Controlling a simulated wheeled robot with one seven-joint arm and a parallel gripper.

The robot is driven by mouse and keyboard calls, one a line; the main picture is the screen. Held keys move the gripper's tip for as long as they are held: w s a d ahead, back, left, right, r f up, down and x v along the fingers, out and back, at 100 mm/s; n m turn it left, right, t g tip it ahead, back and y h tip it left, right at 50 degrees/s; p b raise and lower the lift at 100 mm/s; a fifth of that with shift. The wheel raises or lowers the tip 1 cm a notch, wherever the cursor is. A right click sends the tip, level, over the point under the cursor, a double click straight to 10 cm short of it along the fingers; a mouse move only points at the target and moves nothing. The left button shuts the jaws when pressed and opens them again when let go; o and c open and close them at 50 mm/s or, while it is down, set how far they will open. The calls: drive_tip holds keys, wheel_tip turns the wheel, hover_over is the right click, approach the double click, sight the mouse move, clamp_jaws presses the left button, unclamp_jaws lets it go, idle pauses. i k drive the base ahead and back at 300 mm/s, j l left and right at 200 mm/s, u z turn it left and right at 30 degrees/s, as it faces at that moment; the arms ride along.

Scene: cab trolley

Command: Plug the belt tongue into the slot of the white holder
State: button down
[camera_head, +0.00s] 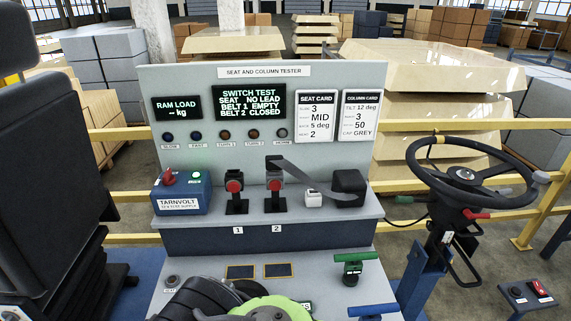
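The white holder (314,199) is a small block on the tester's shelf, right of the buckle stand marked 2. The display reads belt 1 empty, belt 2 closed. Buckle 1 (235,187) has no strap at it. The holder's slot cannot be made out. My gripper's fingers do not show.
A blue power supply box (181,193) stands left on the shelf. A green-handled clamp (352,268) stands at the lower right. A steering wheel (470,172) is at the right, a black seat (45,180) at the left. The display panel (262,72) rises behind the shelf.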

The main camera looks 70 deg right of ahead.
sight(270, 167)
drive_tip(key=l+z, duration=0.1)
drive_tip(key=z, duration=1.95)
